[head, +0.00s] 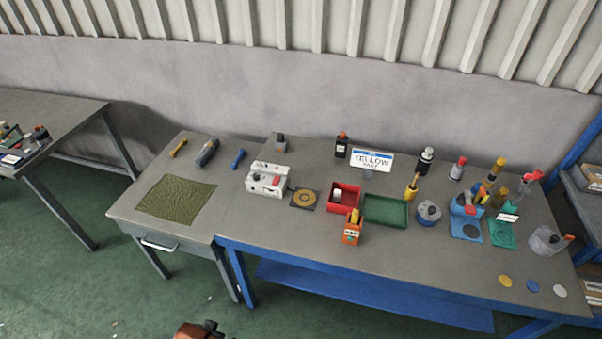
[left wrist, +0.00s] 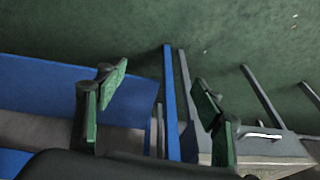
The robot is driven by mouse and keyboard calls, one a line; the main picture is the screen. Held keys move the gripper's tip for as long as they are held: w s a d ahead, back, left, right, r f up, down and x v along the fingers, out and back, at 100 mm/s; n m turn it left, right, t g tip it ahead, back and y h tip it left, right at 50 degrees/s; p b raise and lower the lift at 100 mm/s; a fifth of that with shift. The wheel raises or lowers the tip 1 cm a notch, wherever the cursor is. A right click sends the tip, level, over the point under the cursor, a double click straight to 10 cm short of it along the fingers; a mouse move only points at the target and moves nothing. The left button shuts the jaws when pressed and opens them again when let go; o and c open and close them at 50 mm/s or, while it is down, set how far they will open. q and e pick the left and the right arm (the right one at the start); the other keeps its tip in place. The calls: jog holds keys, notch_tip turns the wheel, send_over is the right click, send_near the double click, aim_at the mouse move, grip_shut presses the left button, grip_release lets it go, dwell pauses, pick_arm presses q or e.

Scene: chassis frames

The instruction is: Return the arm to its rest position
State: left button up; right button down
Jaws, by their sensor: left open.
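My left gripper (left wrist: 160,97) shows in the left wrist view, its two green-padded fingers spread wide apart. Nothing is held between them; the green floor and blue and grey table legs show behind. Neither gripper shows clearly in the head view. An orange and dark part (head: 200,331) at its bottom edge is cut off, and I cannot tell what it is. My right gripper is not in view.
The grey workbench (head: 300,228) carries a red bin (head: 346,190), a green tray (head: 386,210), a "YELLOW" sign (head: 372,160) and several tools. A lower drawer table (head: 150,222) with an olive mat (head: 176,199) adjoins it. Floor in front (head: 90,285) is clear.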

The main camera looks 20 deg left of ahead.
pick_arm(q)
jog(key=s+d+f+g, duration=0.1)
jog(key=s+f, duration=0.1)
jog(key=f, duration=1.2)
jog(key=s+f, duration=0.2)
jog(key=f, duration=1.1)
jog(key=s+f+m+g, duration=0.1)
jog(key=s+f, duration=1.4)
jog(key=s, duration=0.3)
jog(key=shift+s+d+f+h, duration=0.15)
jog(key=shift+s+f+h, duration=0.05)
jog(key=shift+f+h, duration=0.15)
